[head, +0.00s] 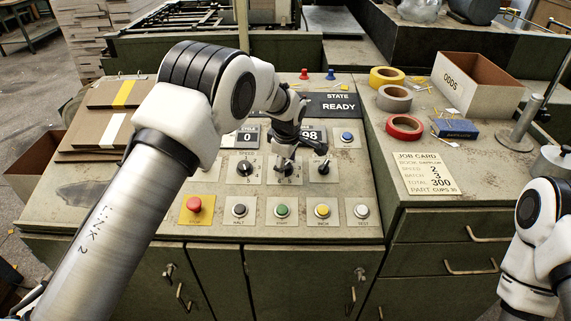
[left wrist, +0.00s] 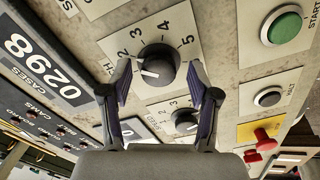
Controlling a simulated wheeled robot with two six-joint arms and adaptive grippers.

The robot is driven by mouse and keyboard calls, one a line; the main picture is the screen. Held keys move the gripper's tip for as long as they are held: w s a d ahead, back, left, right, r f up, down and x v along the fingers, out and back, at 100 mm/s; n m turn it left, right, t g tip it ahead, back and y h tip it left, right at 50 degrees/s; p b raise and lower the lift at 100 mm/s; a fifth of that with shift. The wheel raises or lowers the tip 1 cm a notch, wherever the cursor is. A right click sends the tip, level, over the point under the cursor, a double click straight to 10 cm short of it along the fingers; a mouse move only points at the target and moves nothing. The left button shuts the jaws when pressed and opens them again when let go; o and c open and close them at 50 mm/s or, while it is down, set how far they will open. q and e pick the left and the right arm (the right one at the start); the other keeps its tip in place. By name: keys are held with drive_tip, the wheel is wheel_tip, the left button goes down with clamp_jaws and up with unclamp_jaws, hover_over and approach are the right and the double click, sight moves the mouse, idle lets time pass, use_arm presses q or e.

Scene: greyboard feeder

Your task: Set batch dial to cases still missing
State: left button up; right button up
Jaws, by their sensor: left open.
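The middle dial (left wrist: 160,64) is a black knob on a cream plate with a 2-to-5 scale visible. My left gripper (left wrist: 160,92) is open, one finger on each side of the knob, with gaps visible; the head view shows this gripper over the middle dial (head: 287,160). The cases counter (left wrist: 40,68) reads 0298. The job card (head: 426,174) reads speed 2, batch 3, total 300. My right gripper is out of view.
The speed dial (head: 244,168) is left of the middle dial and another dial (head: 323,169) is right. Below are a red button (head: 195,205) and several smaller buttons. The state display (head: 335,104) reads READY. Tape rolls (head: 404,126) and an ODDS box (head: 477,85) stand right.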

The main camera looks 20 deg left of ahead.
use_arm(q)
drive_tip(key=v, duration=1.1)
drive_tip(key=shift+r, duration=0.25)
